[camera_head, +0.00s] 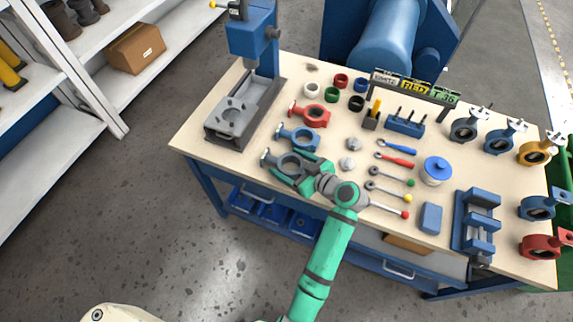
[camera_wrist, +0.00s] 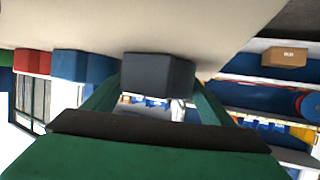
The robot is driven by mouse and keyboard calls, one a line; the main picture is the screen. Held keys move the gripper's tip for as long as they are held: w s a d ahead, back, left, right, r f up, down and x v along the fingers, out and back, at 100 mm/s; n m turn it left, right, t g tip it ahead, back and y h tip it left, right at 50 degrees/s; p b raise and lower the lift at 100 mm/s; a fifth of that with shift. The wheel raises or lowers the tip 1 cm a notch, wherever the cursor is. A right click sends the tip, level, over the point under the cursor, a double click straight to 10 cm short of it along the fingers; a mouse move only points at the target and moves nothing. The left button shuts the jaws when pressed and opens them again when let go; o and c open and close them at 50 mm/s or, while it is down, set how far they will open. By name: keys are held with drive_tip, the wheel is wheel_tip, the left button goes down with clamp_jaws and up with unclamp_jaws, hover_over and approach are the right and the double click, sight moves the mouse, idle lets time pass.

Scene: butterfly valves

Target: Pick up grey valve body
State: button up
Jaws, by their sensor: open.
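The grey valve body (camera_head: 288,161) lies near the front left of the workbench, last in a row with a blue valve body (camera_head: 298,138) and a red valve body (camera_head: 310,115). My gripper (camera_head: 294,173) is open and low over the bench at the grey valve body, partly covering it in the head view. In the wrist view, the dark grey valve body (camera_wrist: 158,75) shows end-on between my two green fingers, with the blue (camera_wrist: 84,66) and red (camera_wrist: 32,62) bodies to its left. I cannot tell whether the fingers touch it.
A press (camera_head: 240,105) stands on the bench (camera_head: 205,150) to the left. Coloured rings, discs (camera_head: 347,164) and hand tools (camera_head: 395,160) lie behind and to the right. A vise (camera_head: 478,222) and assembled valves (camera_head: 505,138) are at the far right.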

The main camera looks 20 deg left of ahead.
drive_tip(key=shift+w+a+f, duration=0.1)
drive_tip(key=shift+w+a, duration=0.05)
drive_tip(key=shift+a, duration=0.05)
drive_tip(key=c, duration=1.2)
drive_tip(key=shift+c, duration=0.3)
